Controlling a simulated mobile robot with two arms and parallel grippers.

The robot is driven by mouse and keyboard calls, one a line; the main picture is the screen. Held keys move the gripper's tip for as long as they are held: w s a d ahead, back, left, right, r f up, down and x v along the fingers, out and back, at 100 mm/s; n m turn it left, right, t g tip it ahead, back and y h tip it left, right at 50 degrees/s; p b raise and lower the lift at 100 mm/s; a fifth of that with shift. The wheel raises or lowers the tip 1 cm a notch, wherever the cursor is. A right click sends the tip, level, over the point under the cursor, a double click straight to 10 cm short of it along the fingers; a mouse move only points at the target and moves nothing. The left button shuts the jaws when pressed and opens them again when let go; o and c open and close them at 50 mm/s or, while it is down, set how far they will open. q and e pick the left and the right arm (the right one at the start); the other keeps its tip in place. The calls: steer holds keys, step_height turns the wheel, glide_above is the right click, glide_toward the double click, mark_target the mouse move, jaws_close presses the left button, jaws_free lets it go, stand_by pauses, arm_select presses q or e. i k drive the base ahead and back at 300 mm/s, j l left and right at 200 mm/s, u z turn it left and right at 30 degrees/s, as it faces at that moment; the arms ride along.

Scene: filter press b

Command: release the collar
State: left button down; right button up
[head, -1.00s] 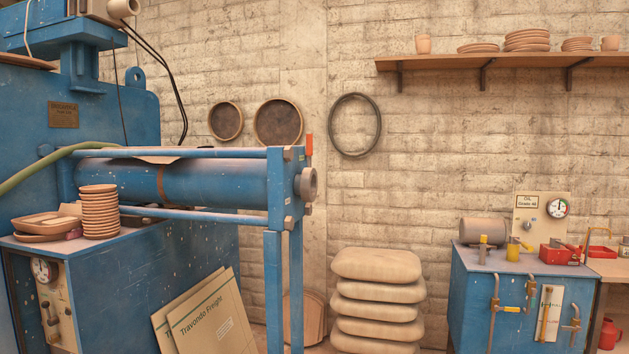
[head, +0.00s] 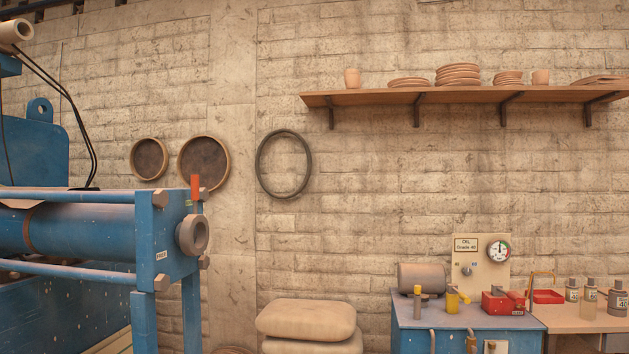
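The blue filter press (head: 70,235) is at the left edge, cut off by the frame. A round grey-brown ring (head: 192,235) sticks out from its end plate (head: 163,250); it may be the collar, but I cannot tell for sure. A red-orange upright piece (head: 195,187) stands at the top of that end. Neither of my grippers shows in the head view.
A blue cabinet (head: 465,335) at lower right carries a gauge panel (head: 482,262), a cylindrical tank (head: 421,278) and a red box (head: 502,303). Bottles (head: 588,298) stand on the bench (head: 580,320) beside it. Stacked sacks (head: 306,319) lie between press and cabinet. A shelf (head: 460,95) crosses the wall above.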

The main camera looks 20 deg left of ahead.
mark_target(186, 242)
steer(key=i+l+z, duration=0.15)
steer(key=i, duration=0.2)
steer(key=i+l+z, duration=0.35)
steer(key=i, duration=0.35)
steer(key=i+j+u, duration=0.1)
steer(key=i+u, duration=0.7)
steer(key=i, duration=0.15)
steer(key=i+l+u, duration=0.25)
steer(key=i+u, duration=0.2)
steer(key=i+j+u, duration=0.2)
steer(key=i+u, duration=0.15)
steer(key=i, duration=0.2)
steer(key=i+u, duration=0.4)
steer(key=i+j, duration=0.05)
steer(key=i, duration=0.05)
